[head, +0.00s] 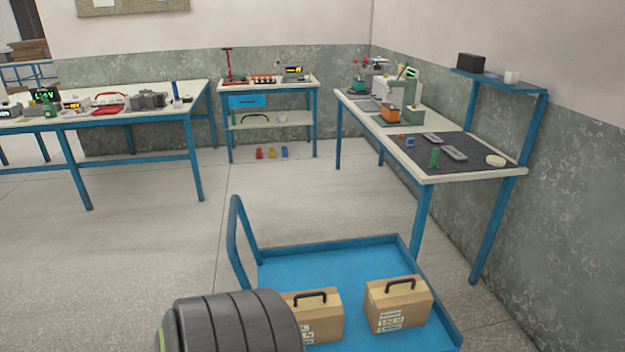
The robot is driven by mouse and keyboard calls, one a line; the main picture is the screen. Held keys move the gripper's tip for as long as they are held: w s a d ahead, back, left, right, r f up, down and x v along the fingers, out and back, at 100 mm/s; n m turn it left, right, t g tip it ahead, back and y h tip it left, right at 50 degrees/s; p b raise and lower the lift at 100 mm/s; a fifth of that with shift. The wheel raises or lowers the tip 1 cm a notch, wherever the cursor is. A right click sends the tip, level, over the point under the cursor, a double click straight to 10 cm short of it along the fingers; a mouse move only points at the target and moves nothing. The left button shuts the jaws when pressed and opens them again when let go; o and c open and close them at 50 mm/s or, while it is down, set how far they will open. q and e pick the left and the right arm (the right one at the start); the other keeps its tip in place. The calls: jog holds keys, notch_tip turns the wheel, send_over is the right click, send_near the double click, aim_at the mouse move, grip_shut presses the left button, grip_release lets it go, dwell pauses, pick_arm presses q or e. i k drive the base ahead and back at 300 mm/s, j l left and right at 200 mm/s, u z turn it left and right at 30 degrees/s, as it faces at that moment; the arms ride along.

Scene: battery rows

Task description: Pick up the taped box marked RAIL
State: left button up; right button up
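Two brown cardboard boxes with black carry handles stand on a blue cart (330,268) at the bottom of the head view. The right box (408,302) is in full view, with white labels on its front. The left box (322,316) is partly hidden on its left side by a dark ribbed shape in the foreground. The lettering on both boxes is too small and blurred to read, so I cannot tell which is marked RAIL. Neither of my grippers is in view.
The cart has a low raised rim and a blue push handle (238,238) at its left. A workbench (470,172) stands close behind it to the right, with a dark mat. Another bench (60,124) stands at the left. The floor between is mostly clear.

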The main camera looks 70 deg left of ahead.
aim_at(319, 312)
jog(key=k+u, duration=0.1)
jog(key=u, duration=0.3)
jog(key=k+u, duration=0.15)
jog(key=u, duration=0.2)
jog(key=k+u, duration=0.1)
jog(key=u, duration=0.3)
jog(key=k+u, duration=0.1)
jog(key=u, duration=0.3)
jog(key=k+j, duration=0.15)
